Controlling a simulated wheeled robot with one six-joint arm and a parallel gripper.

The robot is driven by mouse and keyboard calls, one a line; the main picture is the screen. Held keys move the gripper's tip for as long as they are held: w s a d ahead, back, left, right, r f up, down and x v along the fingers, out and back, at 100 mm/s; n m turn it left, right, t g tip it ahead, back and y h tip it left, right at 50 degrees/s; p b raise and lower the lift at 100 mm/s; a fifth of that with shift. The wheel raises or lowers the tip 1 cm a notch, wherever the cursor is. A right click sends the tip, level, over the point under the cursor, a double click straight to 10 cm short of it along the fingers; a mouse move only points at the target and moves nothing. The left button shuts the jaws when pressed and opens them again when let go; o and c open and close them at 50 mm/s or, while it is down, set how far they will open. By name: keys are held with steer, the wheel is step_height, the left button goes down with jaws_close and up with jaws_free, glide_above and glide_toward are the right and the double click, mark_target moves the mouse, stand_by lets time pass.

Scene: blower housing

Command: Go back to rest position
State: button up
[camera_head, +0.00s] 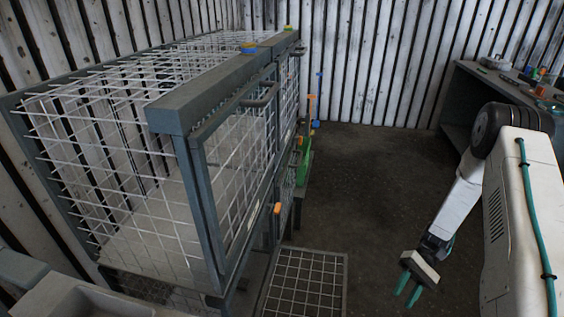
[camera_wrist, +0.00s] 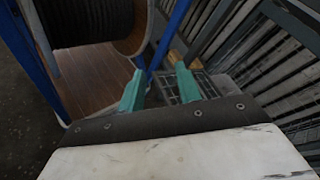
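My gripper (camera_head: 407,291) hangs low over the dark floor in the head view, right of the wire cage and apart from it. Its two teal fingers point down and stand apart, with a gap between them. In the wrist view my gripper (camera_wrist: 160,74) also shows spread fingers, with nothing held between them. A small tan piece (camera_wrist: 176,57) shows by the right fingertip; I cannot tell whether it touches. My arm comes down from the right side of the head view, bent at a dark joint.
A wire cage (camera_head: 183,105) with a grey frame fills the left. A floor grate (camera_head: 305,283) lies beside it. A workbench (camera_head: 497,82) with small items stands at the back right. The wrist view shows a large black reel (camera_wrist: 90,20) and blue posts (camera_wrist: 35,60). Mid-floor is clear.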

step_height(320, 180, up, 22)
steer(key=s+a+t+h, duration=0.1)
steer(key=a+t+h, duration=0.2)
steer(key=h, duration=0.4)
steer(key=s+a+r+n+t+h, duration=0.1)
steer(key=s+a+r+t+h, duration=0.1)
steer(key=s+r, duration=0.4)
steer(key=s+a+r+n+t+h, duration=0.1)
steer(key=s+a+r+t, duration=0.3)
steer(key=r, duration=0.7)
steer(key=s+t+h, duration=0.1)
steer(key=s+t, duration=0.1)
steer(key=s, duration=0.1)
steer(key=shift+s+a+r+t, duration=0.3)
steer(key=shift+a+r+t, duration=0.05)
steer(key=shift+t, duration=0.05)
steer(key=shift+a, duration=0.1)
